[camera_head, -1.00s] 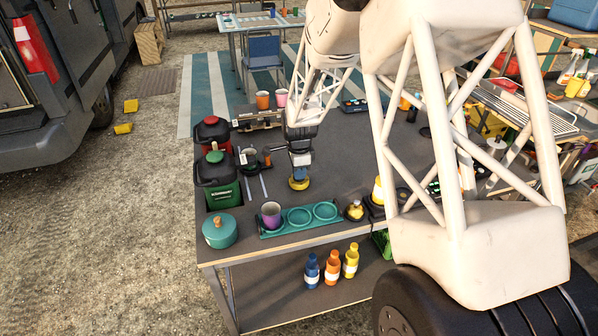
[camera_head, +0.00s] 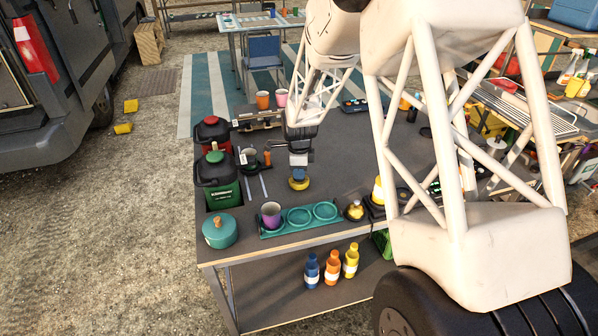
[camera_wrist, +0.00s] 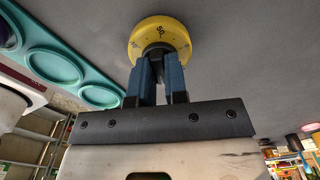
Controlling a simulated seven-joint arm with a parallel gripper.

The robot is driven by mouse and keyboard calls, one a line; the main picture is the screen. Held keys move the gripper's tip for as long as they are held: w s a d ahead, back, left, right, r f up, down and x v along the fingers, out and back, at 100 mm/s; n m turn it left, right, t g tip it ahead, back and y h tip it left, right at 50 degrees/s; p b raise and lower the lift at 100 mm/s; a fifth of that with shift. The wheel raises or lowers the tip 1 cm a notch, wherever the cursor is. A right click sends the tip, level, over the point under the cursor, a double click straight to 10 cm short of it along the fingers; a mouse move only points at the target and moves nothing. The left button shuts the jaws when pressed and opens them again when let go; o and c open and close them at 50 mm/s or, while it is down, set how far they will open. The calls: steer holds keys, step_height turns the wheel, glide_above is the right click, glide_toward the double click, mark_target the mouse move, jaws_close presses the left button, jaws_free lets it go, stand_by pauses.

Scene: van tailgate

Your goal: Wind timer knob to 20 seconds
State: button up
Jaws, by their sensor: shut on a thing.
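The timer is a round yellow disc (camera_head: 299,184) on the dark tabletop, with a dark knob at its centre. In the wrist view the yellow timer (camera_wrist: 160,38) shows dark marks on its face, one like "50"; I cannot read the setting. My gripper (camera_head: 299,171) points straight down over the timer. In the wrist view its blue fingers (camera_wrist: 159,60) are close together on the dark knob (camera_wrist: 158,49). The fingers hide most of the knob and any pointer.
A teal tray (camera_head: 288,229) with round recesses and a purple cup (camera_head: 271,215) stand in front of the timer. A teal pot (camera_head: 219,231) and a green canister (camera_head: 219,178) are to the left. A small yellow-topped item (camera_head: 355,210) is at the front right. Tabletop right of the timer is clear.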

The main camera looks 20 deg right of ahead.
stand_by(0.3)
steer(key=shift+m, duration=1.2)
steer(key=o, duration=0.4)
steer(key=shift+o, duration=0.2)
steer(key=shift+r, duration=0.1)
steer(key=shift+r, duration=3.45)
